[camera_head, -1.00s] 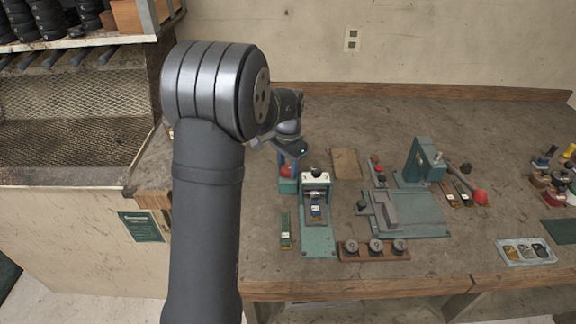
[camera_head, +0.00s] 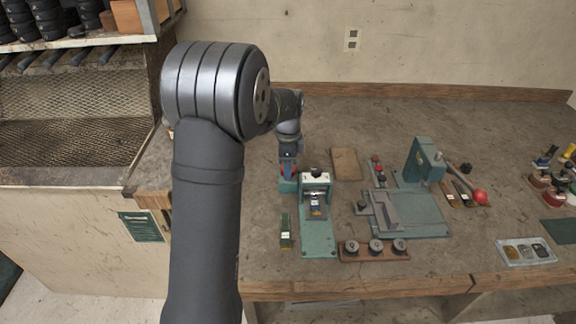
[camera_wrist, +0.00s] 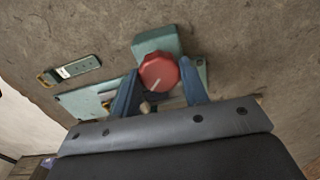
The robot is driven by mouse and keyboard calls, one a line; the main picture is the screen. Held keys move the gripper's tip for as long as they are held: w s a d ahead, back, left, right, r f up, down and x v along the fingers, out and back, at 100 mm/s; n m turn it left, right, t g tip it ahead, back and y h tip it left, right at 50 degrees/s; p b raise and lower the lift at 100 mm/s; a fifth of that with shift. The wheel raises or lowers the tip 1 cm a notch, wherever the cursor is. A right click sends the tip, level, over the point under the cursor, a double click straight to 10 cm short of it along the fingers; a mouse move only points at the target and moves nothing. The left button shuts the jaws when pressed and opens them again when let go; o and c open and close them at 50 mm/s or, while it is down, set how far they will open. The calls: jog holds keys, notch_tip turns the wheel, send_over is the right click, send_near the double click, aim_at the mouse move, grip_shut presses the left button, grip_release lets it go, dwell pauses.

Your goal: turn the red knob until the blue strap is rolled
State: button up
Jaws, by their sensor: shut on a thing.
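The red knob (camera_wrist: 159,73) with a white pointer line sits on a teal block (camera_wrist: 157,42) at the left side of the teal stitcher (camera_head: 319,228). My gripper (camera_wrist: 162,84) has its two blue fingers on either side of the knob and is shut on it; it also shows in the head view (camera_head: 288,170), where it mostly hides the knob. The blue strap (camera_head: 315,211) lies on the stitcher's bed, only a short piece showing in front of the white-topped frame.
A small green-and-gold piece (camera_head: 286,231) lies left of the stitcher. A wooden block with several dark knobs (camera_head: 374,251) stands to its right front. A larger teal machine (camera_head: 410,215) and a brown pad (camera_head: 345,164) are further right.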

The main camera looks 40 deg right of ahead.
dwell(0.4)
jog(key=o, duration=0.7)
notch_tip(320, 180, up, 18)
jog(key=shift+f, duration=0.25)
